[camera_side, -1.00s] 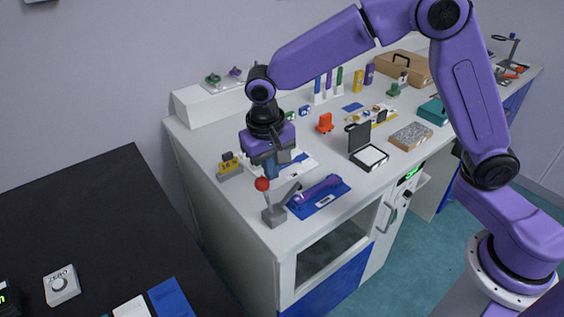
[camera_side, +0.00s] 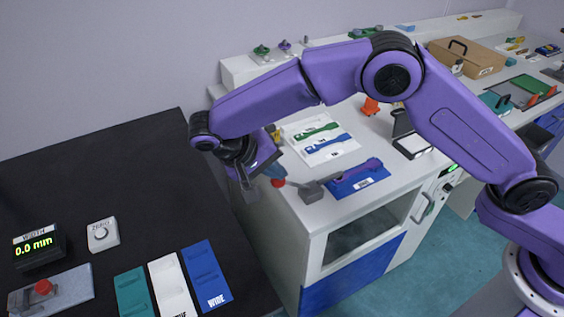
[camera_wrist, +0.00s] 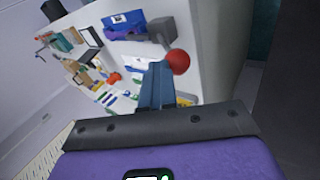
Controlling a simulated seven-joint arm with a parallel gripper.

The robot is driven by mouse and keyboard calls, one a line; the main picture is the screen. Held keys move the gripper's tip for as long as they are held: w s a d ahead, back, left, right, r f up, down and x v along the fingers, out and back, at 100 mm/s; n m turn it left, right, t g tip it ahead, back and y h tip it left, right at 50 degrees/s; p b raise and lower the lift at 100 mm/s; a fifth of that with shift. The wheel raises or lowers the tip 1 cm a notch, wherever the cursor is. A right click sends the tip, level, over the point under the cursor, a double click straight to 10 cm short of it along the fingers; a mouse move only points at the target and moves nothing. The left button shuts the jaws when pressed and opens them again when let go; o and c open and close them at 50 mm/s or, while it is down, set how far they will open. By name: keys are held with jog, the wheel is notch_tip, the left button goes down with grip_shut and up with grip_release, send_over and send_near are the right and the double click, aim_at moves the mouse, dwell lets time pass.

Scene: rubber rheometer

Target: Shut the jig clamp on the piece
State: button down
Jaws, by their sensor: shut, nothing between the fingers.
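The jig clamp, a small grey block (camera_side: 311,191) with a lever ending in a red ball (camera_side: 278,183), sits at the bench's front left corner. The lever leans left, nearly level. A purple dumbbell-shaped piece (camera_side: 360,172) lies on a blue base (camera_side: 358,184) right of the block; I cannot tell whether the clamp arm touches it. My gripper (camera_side: 278,172) is shut and empty, its blue fingers by the red ball. In the wrist view, the fingertips (camera_wrist: 158,66) are just beside the ball (camera_wrist: 178,62); contact is unclear. The grey block (camera_wrist: 160,32) shows beyond.
A white tray (camera_side: 300,128) with green and blue strips lies behind the jig. A dark table (camera_side: 150,180) at left carries a 0.0 mm display (camera_side: 38,247), a ZERO button (camera_side: 103,235) and coloured plates (camera_side: 207,277). Several tools stand farther right.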

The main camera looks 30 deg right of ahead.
jog(key=shift+s+a+f, duration=0.1)
jog(key=shift+a+f, duration=0.15)
jog(key=shift+a, duration=0.05)
dwell(0.4)
jog(key=s+a+r, duration=0.1)
jog(key=a+r, duration=0.4)
jog(key=r, duration=0.6)
jog(key=shift+r, duration=0.15)
jog(key=shift+s+a, duration=0.1)
dwell(0.5)
